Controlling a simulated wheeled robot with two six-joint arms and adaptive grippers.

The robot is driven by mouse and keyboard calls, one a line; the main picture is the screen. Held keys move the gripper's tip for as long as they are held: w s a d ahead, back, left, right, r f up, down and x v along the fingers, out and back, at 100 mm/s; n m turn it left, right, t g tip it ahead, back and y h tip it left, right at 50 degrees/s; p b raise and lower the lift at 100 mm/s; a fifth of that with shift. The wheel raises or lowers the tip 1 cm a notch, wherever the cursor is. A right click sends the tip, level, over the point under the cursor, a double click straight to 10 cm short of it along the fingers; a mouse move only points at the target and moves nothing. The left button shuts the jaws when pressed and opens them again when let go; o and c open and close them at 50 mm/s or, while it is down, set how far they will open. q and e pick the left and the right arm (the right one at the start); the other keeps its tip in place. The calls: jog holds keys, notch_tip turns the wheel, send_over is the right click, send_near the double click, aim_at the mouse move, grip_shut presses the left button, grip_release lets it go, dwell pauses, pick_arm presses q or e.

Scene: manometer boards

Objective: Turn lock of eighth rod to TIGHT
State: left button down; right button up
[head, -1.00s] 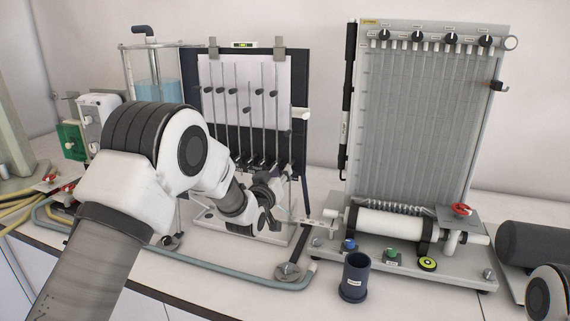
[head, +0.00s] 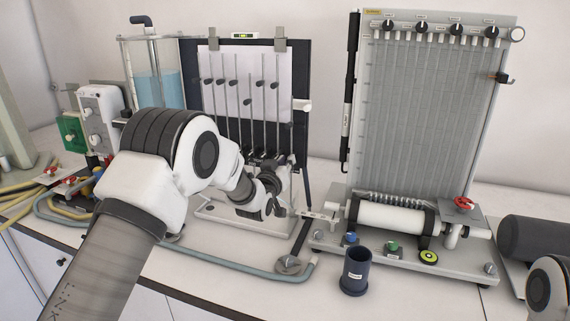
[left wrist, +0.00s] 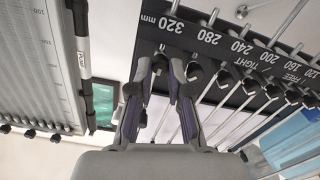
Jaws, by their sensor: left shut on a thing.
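The manometer board (head: 300,110), with a white sheet, slim upright rods and black knobs, stands left of centre in the head view. My left gripper (head: 280,176) is at its lower right, its tips hard to make out there. In the left wrist view the same board (left wrist: 235,45) appears turned, with a millimetre scale and TIGHT and FREE labels. My left gripper (left wrist: 161,68) is shut on the lock knob (left wrist: 161,50) of the end rod, by the 320 mark; its fingers mostly hide the knob. Several other black lock knobs (left wrist: 226,79) line up beside it. My right gripper is out of view.
A tall tube panel (head: 430,120) with a white cylinder (head: 390,217) stands to the right. A dark cup (head: 355,272) is on the bench in front. A water tank (head: 155,85) is behind the left arm. A pale blue hose (head: 215,266) runs along the front.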

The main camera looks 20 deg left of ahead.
pick_arm(q)
jog(key=shift+d+m+b, duration=0.15)
jog(key=shift+m+b, duration=3.15)
jog(key=shift+m, duration=1)
jog(key=c, duration=1.4)
grip_release()
jog(key=shift+w, duration=0.1)
jog(key=shift+o, duration=0.2)
jog(key=s, duration=1.1)
jog(key=shift+s+a+f, duration=0.25)
jog(key=shift+a, duration=0.05)
